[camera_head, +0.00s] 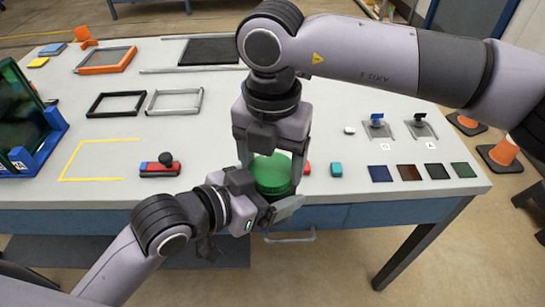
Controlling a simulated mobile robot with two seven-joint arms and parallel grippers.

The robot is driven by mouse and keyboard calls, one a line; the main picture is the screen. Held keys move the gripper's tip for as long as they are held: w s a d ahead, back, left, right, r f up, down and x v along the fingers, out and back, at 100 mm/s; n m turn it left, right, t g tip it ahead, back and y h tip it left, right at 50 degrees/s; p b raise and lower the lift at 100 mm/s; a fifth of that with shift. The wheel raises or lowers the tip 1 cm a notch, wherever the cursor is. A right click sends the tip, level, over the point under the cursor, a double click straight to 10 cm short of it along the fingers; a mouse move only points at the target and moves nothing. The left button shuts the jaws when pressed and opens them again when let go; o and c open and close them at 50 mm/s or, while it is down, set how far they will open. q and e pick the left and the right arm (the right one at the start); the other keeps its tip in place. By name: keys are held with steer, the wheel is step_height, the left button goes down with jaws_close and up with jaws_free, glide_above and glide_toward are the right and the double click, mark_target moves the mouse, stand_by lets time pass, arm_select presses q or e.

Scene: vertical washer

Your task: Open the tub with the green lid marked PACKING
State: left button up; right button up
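The tub's green lid (272,175) is at the front edge of the table, under my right gripper. My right gripper (271,165) points down, with one finger on each side of the lid and seemingly against its rim. My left gripper (277,209) comes in low from the left, at the near side of the tub just below the lid.
A red and blue block with a dark knob (160,166) lies left of the grippers.

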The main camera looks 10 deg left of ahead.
arm_select(q)
steer(key=shift+w, duration=0.1)
arm_select(e)
steer(key=o, duration=1.2)
steer(key=shift+d, duration=0.1)
steer(key=shift+c, duration=0.2)
